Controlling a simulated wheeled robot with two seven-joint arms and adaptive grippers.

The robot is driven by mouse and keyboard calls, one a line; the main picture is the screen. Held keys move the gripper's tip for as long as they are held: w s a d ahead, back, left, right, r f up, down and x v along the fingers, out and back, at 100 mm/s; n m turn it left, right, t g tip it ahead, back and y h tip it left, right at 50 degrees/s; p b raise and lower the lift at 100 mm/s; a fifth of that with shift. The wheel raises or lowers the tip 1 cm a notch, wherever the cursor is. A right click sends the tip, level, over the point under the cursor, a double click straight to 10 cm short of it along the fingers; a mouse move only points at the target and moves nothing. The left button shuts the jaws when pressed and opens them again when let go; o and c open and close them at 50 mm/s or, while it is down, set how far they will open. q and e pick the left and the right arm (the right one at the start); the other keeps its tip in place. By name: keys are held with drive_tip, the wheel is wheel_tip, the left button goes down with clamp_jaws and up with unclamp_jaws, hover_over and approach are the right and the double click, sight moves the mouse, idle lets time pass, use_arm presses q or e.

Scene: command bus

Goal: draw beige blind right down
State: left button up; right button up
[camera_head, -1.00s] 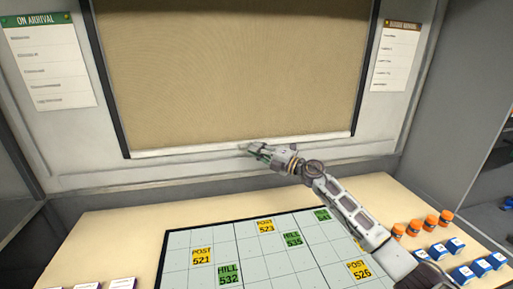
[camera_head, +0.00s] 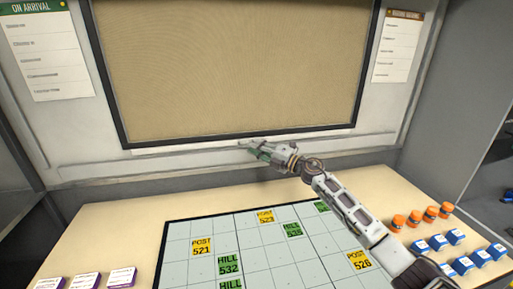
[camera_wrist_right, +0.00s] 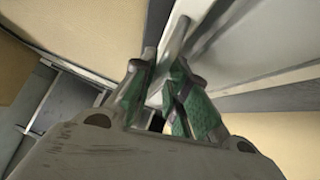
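The beige blind (camera_head: 235,70) fills the dark-framed window on the back wall in the head view. Its pale bottom bar (camera_head: 185,147) lies just below the frame's dark lower edge. My right gripper (camera_head: 246,145) is at the middle of this bar, with the arm reaching up from the lower right. In the right wrist view, the gripper's green-sided fingers (camera_wrist_right: 164,65) are close together on either side of a pale bar, seemingly the blind's bottom bar. The fingertips partly hide the contact. My left gripper is in neither view.
Below the wall is a desk with a gridded map board (camera_head: 265,250) bearing yellow and green labels. Orange-capped items (camera_head: 414,218) and blue blocks (camera_head: 456,236) stand at the right, purple-edged blocks (camera_head: 120,278) at the lower left. Notices flank the window.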

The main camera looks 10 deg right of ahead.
drive_tip(key=shift+o, duration=1.3)
drive_tip(key=shift+f, duration=0.25)
drive_tip(key=shift+r, duration=0.1)
drive_tip(key=v, duration=1.2)
drive_tip(key=shift+r, duration=0.1)
